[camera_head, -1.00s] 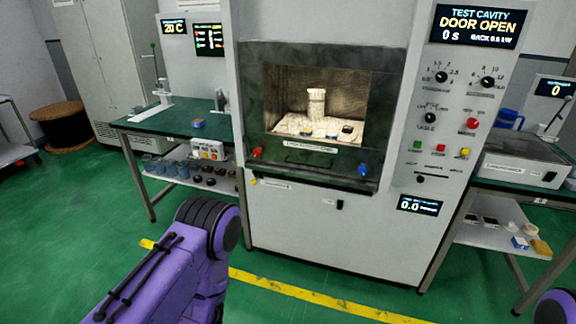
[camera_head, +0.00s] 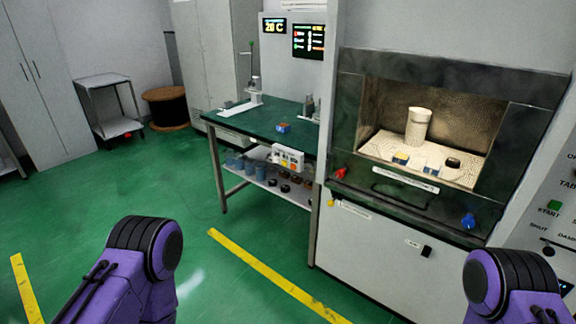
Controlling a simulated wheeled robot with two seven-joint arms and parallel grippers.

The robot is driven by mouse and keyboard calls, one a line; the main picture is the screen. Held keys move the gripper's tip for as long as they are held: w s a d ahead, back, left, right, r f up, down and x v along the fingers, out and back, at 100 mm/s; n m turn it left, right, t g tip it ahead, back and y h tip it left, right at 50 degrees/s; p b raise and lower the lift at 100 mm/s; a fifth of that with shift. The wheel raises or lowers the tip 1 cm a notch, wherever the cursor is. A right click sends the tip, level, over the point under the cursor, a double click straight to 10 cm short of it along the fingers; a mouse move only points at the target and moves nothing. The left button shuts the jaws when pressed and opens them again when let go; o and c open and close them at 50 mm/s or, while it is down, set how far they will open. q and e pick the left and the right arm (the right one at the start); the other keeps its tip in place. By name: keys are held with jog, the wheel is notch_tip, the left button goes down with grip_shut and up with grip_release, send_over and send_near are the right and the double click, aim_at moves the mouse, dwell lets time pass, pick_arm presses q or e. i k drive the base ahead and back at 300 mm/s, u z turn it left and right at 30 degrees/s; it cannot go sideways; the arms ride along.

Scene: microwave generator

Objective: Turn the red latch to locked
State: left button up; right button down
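The red latch (camera_head: 341,173) sits at the lower left corner of the dark frame around the test cavity (camera_head: 425,130). A blue latch (camera_head: 468,221) sits at the frame's lower right corner. Purple links of my two arms show at the lower left and lower right, well apart from the latches. Neither gripper is in view. The cavity is open and holds a pale cylinder (camera_head: 418,126) and several small items on its floor.
A green-topped bench (camera_head: 262,118) with a lower shelf stands left of the cavity cabinet. A grey cart (camera_head: 112,105) and a wooden spool (camera_head: 166,106) are further back left. Yellow lines (camera_head: 262,268) mark the green floor, which is clear at left.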

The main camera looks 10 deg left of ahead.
aim_at(340, 175)
jog(key=u, duration=0.25)
jog(key=i, duration=1.4)
jog(key=z, duration=0.65)
